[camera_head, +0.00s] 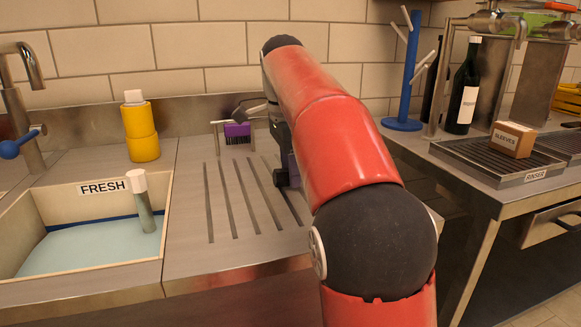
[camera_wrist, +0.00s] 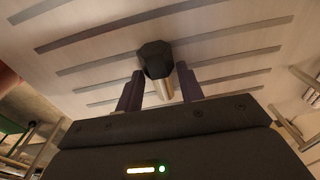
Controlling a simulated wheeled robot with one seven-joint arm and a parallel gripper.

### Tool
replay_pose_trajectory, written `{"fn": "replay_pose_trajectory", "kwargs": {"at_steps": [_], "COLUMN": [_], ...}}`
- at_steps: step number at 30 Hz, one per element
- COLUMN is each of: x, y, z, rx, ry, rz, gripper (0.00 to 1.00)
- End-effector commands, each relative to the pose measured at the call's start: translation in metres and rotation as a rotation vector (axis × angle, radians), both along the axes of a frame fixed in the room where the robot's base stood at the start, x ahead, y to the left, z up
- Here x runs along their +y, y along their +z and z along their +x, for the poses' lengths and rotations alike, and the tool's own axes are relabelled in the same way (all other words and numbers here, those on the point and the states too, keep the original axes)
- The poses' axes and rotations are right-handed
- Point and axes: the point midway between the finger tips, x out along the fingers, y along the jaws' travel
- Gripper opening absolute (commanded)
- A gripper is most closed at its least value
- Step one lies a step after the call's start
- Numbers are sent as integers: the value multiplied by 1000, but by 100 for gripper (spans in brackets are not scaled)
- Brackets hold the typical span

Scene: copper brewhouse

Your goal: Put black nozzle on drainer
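The black nozzle (camera_wrist: 155,60) has a dark faceted head and a short metal stem. In the wrist view it is over the grooved metal drainer (camera_wrist: 90,45), between the fingertips of my gripper (camera_wrist: 160,72). The fingers look apart, with gaps beside the stem; contact at the head is hard to judge. I cannot tell whether the nozzle rests on the drainer surface. In the head view, the drainer (camera_head: 220,210) lies right of the sink, and my red arm hides its right part. My gripper (camera_head: 287,172) is low over it, mostly hidden, so the nozzle is not clear there.
A sink marked FRESH (camera_head: 90,262) holds water and a white-capped tube (camera_head: 143,203). A yellow bottle (camera_head: 139,127) and a purple brush (camera_head: 237,132) stand behind. To the right are a blue rack (camera_head: 405,75), a dark bottle (camera_head: 463,90) and a SLEEVES box (camera_head: 511,139).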

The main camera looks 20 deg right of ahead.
Motion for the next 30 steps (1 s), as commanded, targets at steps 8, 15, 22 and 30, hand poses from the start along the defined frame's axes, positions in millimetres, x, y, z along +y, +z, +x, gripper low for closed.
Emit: {"fn": "replay_pose_trajectory", "kwargs": {"at_steps": [8, 15, 22, 30], "x": [0, 0, 0, 1], "y": [0, 0, 0, 14], "z": [0, 0, 0, 0], "rx": [1, 0, 1, 0], "ry": [0, 0, 0, 0], "rz": [0, 0, 0, 0], "gripper": [38, 63, 63, 63]}}
